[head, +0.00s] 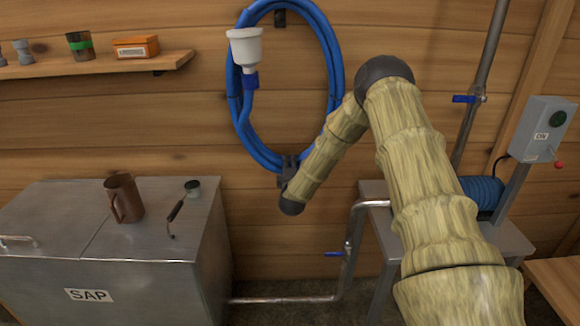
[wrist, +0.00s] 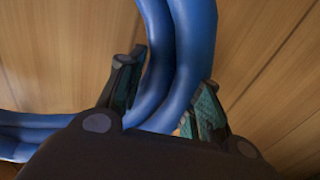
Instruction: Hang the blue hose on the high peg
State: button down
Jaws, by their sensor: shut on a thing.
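The blue hose (head: 334,62) is a tall coil of several loops in front of the plank wall, with a white funnel (head: 245,48) on its left side. A dark peg or bracket (head: 280,18) shows on the wall at the top of the coil. The hose's top is at the picture's upper edge, and I cannot tell whether it rests on the peg. My gripper (head: 288,168) is shut on the bottom of the coil. In the wrist view, the blue hose (wrist: 178,65) runs between the two fingers of my gripper (wrist: 165,95).
A metal SAP tank (head: 150,235) stands at lower left with a brown mug (head: 124,198) on it. A shelf (head: 95,64) with small items is upper left. A metal table (head: 508,240) with a blue coil (head: 484,190), a vertical pipe (head: 478,100) and a switch box (head: 542,128) are right.

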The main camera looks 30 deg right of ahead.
jog(key=shift+r, duration=0.1)
jog(key=p+v, duration=0.5)
jog(key=v, duration=1.4)
jog(key=shift+s, duration=0.35)
dwell(2.4)
jog(key=shift+a, duration=0.15)
